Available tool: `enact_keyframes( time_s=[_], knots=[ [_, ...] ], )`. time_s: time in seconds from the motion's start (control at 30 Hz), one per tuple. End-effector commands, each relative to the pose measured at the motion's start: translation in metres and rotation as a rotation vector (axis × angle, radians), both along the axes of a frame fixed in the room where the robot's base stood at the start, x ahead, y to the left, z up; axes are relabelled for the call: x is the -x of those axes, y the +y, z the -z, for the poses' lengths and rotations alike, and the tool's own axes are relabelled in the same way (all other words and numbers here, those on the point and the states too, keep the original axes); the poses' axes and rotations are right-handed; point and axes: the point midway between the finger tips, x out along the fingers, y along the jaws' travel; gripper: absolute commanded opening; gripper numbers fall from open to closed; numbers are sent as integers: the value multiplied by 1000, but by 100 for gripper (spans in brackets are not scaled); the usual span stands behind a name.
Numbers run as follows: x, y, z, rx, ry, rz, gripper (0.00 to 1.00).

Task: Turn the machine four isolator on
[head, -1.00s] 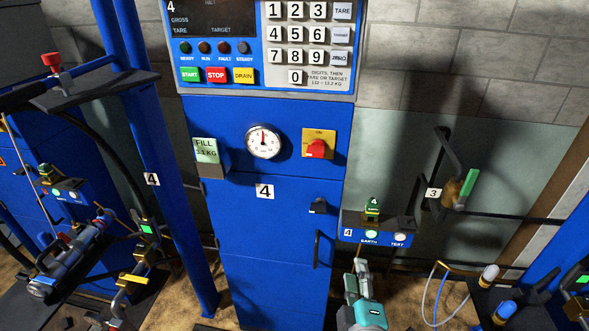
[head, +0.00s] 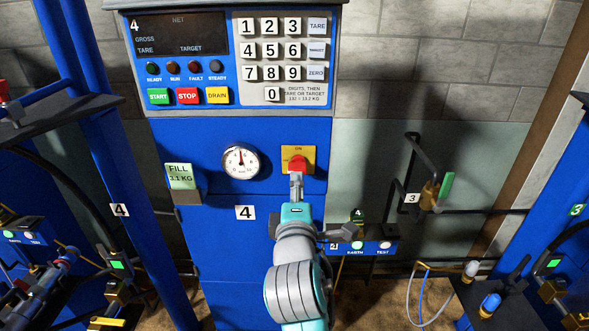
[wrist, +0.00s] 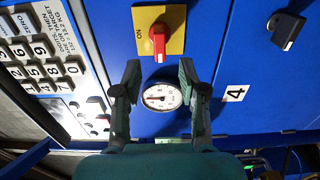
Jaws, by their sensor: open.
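The machine four isolator is a red handle (head: 298,163) on a yellow plate (head: 309,153), on the blue cabinet marked 4. In the wrist view the red handle (wrist: 158,42) lies crosswise to the direction of the ON mark, its end towards the round gauge. My gripper (head: 297,187) is in front of the panel and overlaps the handle's lower edge in the head view. In the wrist view my gripper (wrist: 160,76) is open and empty, its fingers apart. The handle shows beyond the gap between the fingertips; I cannot tell the remaining distance.
The gauge (head: 241,161) and FILL card (head: 180,175) are left of the isolator. The keypad panel (head: 283,97) is above. A black handle (wrist: 286,28) sticks out near the isolator. An EARTH/TEST box (head: 371,246) and a pipe valve (head: 431,194) are to the right.

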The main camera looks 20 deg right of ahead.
Motion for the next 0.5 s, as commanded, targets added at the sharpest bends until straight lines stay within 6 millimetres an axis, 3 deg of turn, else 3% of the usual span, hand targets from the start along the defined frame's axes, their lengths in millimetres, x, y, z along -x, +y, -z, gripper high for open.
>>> enact_keyframes(
  time_s=[0.3,0.5],
  knots=[
    [-53,-18,-1,-1,-1,1,42],
    [-72,-24,0,-1,-1,0,42]
  ],
)
